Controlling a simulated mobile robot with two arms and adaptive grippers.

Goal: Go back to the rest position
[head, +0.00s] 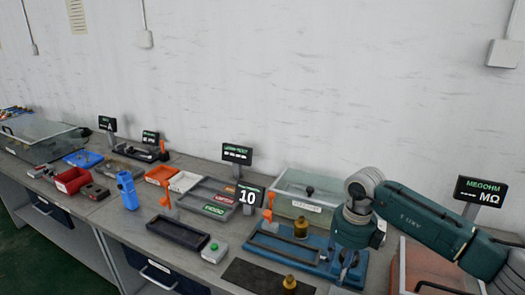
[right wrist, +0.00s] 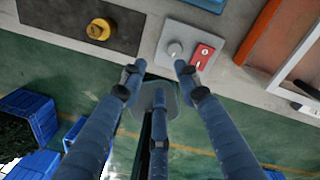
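My right arm comes in from the right in the head view. My right gripper (head: 346,268) points down at the front of the bench, in front of the blue fixture (head: 265,250). In the right wrist view its three blue fingers (right wrist: 157,78) are spread apart with nothing between them. The fingertips show near the bench's front edge, just below a grey control box (right wrist: 186,48) with a knob and a red switch. I cannot tell whether they touch it. My left gripper is not in view.
A brass part (head: 289,284) stands on a dark mat (head: 245,277), another (head: 301,228) on the blue fixture. An orange-edged bin (head: 428,268) is under my right arm. Trays and a blue bottle-like item (head: 127,190) lie left. Blue crates (right wrist: 30,120) stand on the green floor.

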